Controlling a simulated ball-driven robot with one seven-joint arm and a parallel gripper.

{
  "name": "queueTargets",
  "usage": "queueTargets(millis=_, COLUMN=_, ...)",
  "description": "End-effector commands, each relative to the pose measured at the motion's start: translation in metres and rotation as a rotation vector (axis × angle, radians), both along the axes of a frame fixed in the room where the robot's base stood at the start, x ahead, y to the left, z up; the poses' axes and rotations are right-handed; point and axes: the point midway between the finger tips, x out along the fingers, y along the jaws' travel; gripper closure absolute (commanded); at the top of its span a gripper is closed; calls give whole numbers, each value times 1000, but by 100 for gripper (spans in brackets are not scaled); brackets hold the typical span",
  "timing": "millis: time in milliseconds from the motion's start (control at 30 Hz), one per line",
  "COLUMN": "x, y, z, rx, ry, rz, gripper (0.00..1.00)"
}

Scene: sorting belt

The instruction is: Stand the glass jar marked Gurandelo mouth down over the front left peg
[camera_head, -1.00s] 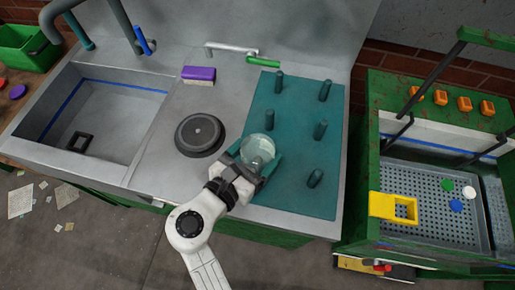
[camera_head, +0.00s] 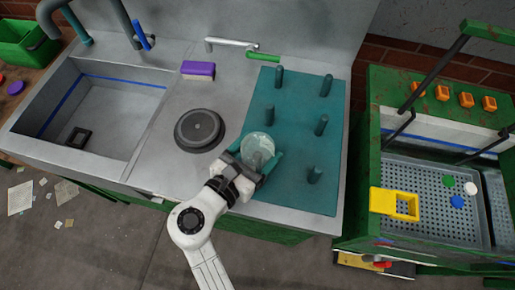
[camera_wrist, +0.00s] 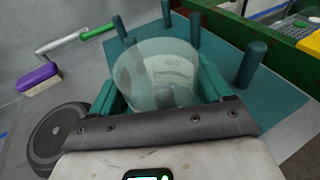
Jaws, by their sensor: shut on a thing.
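My gripper (camera_head: 257,168) is shut on a clear glass jar (camera_head: 257,143), at the front left of the teal peg board (camera_head: 290,195). The jar (camera_wrist: 158,62) fills the middle of the wrist view, between the two teal fingers. A pale label (camera_wrist: 172,72) shows on it, its writing too blurred to read. The front left peg shows only as a dark shape through the glass; I cannot tell whether the jar is around it or above it. The front right peg (camera_head: 314,175) stands bare to the right of the jar.
Several other bare pegs stand behind, such as the middle left one (camera_head: 270,117) and the middle right one (camera_head: 321,125). A round dark disc (camera_head: 199,130) lies left of the board. The sink (camera_head: 105,110) is far left.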

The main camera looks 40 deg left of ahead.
Motion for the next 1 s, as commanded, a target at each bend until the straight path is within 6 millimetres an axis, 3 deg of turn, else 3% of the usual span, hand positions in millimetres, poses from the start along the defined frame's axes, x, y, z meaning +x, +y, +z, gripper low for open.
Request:
queueTargets(millis=300, x=0, y=0, z=-4, rx=0, ry=-1, rz=-1, gripper=63)
queueTargets(millis=333, x=0, y=0, z=-4, rx=0, ry=-1, rz=-1, gripper=18)
queueTargets(millis=500, x=0, y=0, z=-4, rx=0, ry=-1, rz=-1, gripper=2)
queueTargets(millis=833, x=-3, y=-1, z=-4, rx=-1, ry=0, rz=-1, gripper=0)
queueTargets(millis=1000, x=-25, y=-4, z=0, rx=1, ry=-1, rz=3, gripper=0)
